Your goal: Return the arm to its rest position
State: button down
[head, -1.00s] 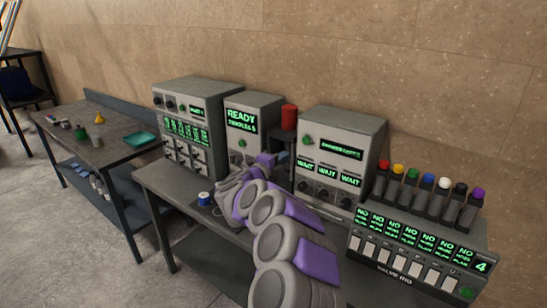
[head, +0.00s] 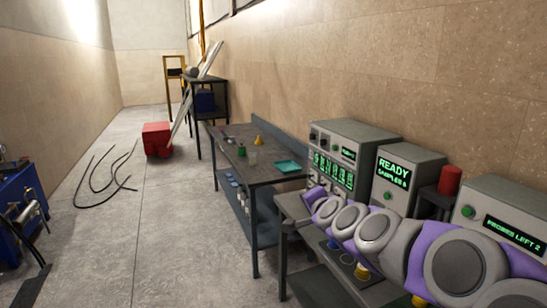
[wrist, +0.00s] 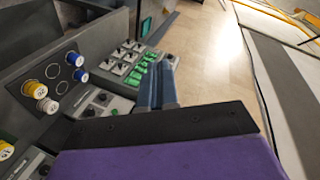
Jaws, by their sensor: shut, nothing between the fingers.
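My arm (head: 375,235) stretches out over the instrument bench (head: 292,210), from the lower right of the head view toward the left. It passes in front of the grey instruments. In the wrist view my gripper (wrist: 157,82) shows as two blue-grey fingers close together, with nothing held. The gripper's tip is hard to make out in the head view. A grey instrument with green displays (head: 333,165) stands behind the arm's far end. The READY instrument (head: 395,175) is to its right, partly hidden by the arm.
Yellow-capped pieces (wrist: 36,90) and blue-capped pieces (wrist: 74,59) sit left of the gripper. A red cylinder (head: 450,180) stands near the PROBES LEFT instrument (head: 512,232). A side table (head: 236,165) holds a teal tray (head: 287,167).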

jog(key=s+a+f+n+g+y, duration=0.1)
jog(key=s+a+f+n+g, duration=0.15)
jog(key=s, duration=0.45)
jog(key=s+a+f+n+g, duration=0.2)
jog(key=s+f+n+g, duration=0.15)
jog(key=s, duration=0.35)
jog(key=s+a+f+n+g+y, duration=0.1)
jog(key=s+a+f+n+g, duration=0.15)
jog(key=s, duration=0.45)
jog(key=s+d+f+g+h, duration=0.1)
jog(key=s+d+f+g, duration=0.1)
jog(key=s, duration=0.7)
jog(key=s+d+f+n+g+h, duration=0.1)
jog(key=s+d+f+g+h, duration=0.1)
jog(key=s, duration=0.7)
jog(key=s+d+f+n+g+h, duration=0.1)
jog(key=s+d+f, duration=0.4)
jog(key=s, duration=0.5)
jog(key=d+g+h, duration=0.1)
jog(key=d+g, duration=0.1)
jog(key=shift+f+g, duration=0.15)
jog(key=shift+g, duration=0.2)
jog(key=c, duration=1.8)
grip_release()
